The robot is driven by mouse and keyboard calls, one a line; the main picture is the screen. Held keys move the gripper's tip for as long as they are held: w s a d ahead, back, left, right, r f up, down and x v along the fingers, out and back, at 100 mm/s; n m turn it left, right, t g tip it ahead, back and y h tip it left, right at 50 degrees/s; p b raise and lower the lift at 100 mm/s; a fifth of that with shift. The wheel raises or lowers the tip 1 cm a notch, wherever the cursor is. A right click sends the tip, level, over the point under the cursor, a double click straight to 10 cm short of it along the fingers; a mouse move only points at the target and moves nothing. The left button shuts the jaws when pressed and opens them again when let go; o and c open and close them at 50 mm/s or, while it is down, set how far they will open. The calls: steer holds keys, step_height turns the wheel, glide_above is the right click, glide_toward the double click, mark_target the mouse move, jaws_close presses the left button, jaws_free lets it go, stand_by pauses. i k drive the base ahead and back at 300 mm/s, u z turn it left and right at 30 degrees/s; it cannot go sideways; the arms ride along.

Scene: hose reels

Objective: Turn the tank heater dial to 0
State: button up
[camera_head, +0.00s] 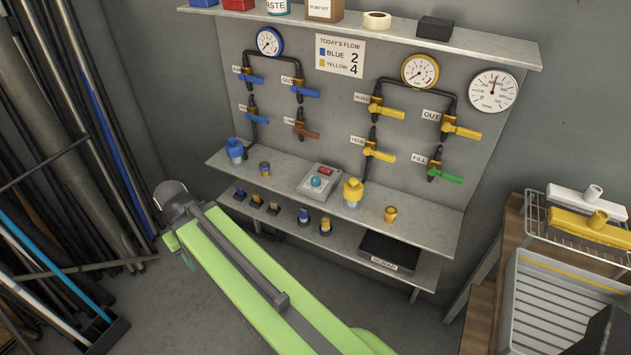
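No label reading "tank heater" is legible. A small grey control box (321,181) with a red panel (325,171) and a round teal knob (316,182) sits on the upper of two low shelves, at the foot of the valve board. It may hold the dial, but I cannot read its markings or the knob's setting. My green arm link (250,290) reaches up from the bottom of the picture and ends in a grey joint to the left of the shelves. No gripper fingers show, and nothing touches the box.
A yellow-topped fitting (353,192) stands right of the box and a blue one (235,150) far left. Lever valves and gauges fill the board (330,100) above. Pipes lean at left; a ribbed tray (560,310) and rack stand at right.

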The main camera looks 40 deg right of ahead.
mark_target(316, 180)
steer(key=z, duration=0.1)
steer(key=i, duration=0.95)
steer(key=u, duration=0.05)
